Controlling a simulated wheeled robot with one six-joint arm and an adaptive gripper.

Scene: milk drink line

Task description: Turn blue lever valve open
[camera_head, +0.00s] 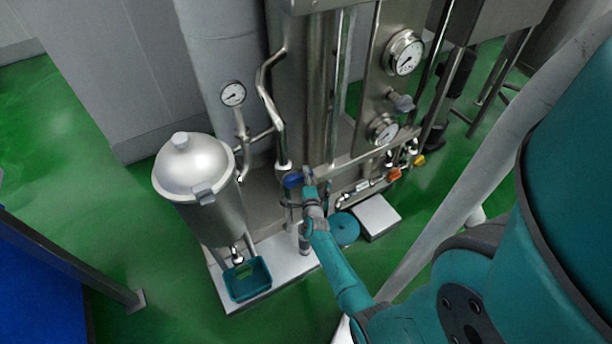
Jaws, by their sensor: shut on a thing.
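The blue lever valve (292,180) sits low on the steel pipework, left of the picture's middle. My gripper (306,177) is at the lever, at the end of my teal arm that reaches in from the lower right. Its jaws are shut on the blue lever. My gripper and wrist hide part of the valve body, and the lever's exact angle is hard to tell.
A steel canister (198,185) stands left, with a teal tray (247,279) below its tap. Gauges (404,54), an orange handle (394,174) and a yellow handle (419,160) are right. A grey box (377,217) lies on the green floor. A blue panel is lower left.

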